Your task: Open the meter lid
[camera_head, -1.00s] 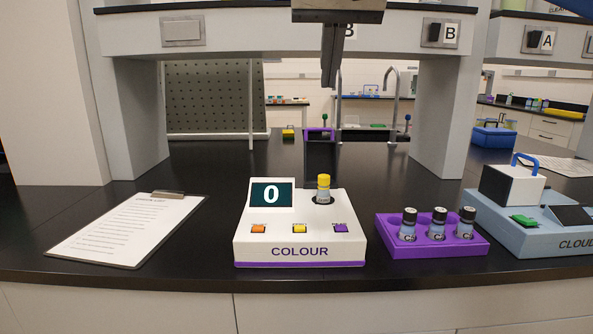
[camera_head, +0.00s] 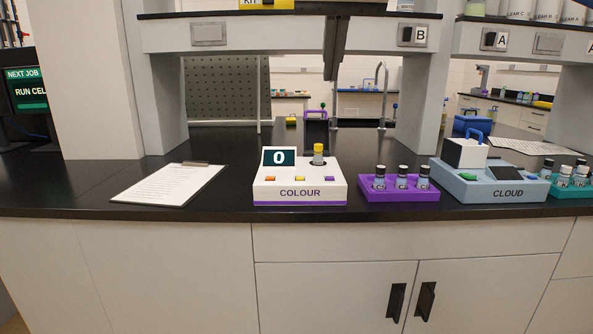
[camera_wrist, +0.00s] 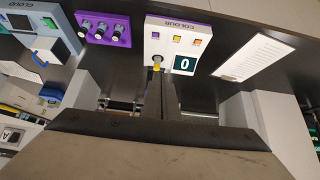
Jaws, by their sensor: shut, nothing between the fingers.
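The blue CLOUD meter (camera_head: 508,193) stands on the black counter at the right in the head view. A white box-shaped lid (camera_head: 464,153) with a dark side and a blue arched handle (camera_head: 474,133) sits down on it. In the wrist view the CLOUD meter (camera_wrist: 24,57) is at the upper left, partly cut off, with its blue handle (camera_wrist: 50,23). My gripper (camera_head: 331,78) points down at top centre of the head view, shut and empty, well left of the lid and apart from it. It also shows in the wrist view (camera_wrist: 160,84).
The white COLOUR meter (camera_head: 298,193) reads 0 and holds a yellow-capped vial (camera_head: 318,152). A purple rack (camera_head: 400,195) with three dark-capped vials stands just left of the CLOUD meter. A teal rack (camera_head: 572,190) is close on its right. A clipboard (camera_head: 165,187) lies left. An overhead shelf spans the counter.

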